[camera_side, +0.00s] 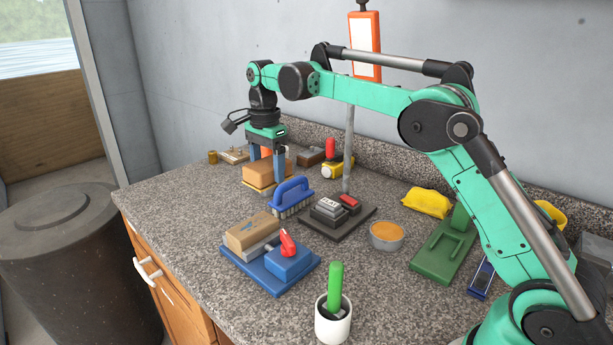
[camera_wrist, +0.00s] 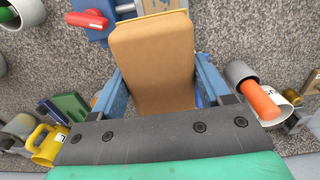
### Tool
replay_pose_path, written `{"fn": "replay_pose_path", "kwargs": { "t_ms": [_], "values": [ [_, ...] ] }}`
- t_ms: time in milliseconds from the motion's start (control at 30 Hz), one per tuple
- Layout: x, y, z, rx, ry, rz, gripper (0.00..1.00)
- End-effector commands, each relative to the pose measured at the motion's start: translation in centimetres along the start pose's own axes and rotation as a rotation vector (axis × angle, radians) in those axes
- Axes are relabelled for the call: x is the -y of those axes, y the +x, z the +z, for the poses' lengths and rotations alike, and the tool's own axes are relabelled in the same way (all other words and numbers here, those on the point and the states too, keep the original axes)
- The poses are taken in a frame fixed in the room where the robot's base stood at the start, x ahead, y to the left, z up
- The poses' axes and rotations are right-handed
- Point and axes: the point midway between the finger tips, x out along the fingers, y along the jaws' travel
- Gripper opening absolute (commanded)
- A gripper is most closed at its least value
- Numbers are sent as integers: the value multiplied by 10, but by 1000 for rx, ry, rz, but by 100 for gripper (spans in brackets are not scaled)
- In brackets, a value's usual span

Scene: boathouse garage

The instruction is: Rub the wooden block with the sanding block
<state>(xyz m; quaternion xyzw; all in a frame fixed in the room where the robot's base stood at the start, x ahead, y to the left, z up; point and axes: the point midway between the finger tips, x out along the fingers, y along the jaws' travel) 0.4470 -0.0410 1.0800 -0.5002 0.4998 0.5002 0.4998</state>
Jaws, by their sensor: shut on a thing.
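The sanding block (camera_side: 258,173) is a brown block with a paler base at the back left of the counter. My gripper (camera_side: 266,177) is shut on it, one blue finger on each side. In the wrist view the sanding block (camera_wrist: 152,62) fills the space between my fingers (camera_wrist: 155,92). The side view does not clearly show whether its base touches the counter. The wooden block (camera_side: 252,232) lies in the blue vise (camera_side: 280,282) with a red handle, nearer the camera and apart from the sanding block. In the wrist view the vise's red handle (camera_wrist: 85,19) shows at the top.
A blue-handled brush (camera_side: 292,196) stands between my gripper and the vise. A dark stand (camera_side: 335,221) with a tall post is to the right. A round tin (camera_side: 386,235), a white cup (camera_side: 333,322) with a green handle and a green tool (camera_side: 442,250) stand further right.

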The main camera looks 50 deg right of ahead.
Motion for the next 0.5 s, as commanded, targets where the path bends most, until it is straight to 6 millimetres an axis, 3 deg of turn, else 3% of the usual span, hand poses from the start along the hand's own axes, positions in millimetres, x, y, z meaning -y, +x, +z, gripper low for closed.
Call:
{"fn": "replay_pose_path", "kwargs": {
  "t_ms": [500],
  "values": [
    [9, 31, 4, 0, 0, 0, 28]
  ]
}}
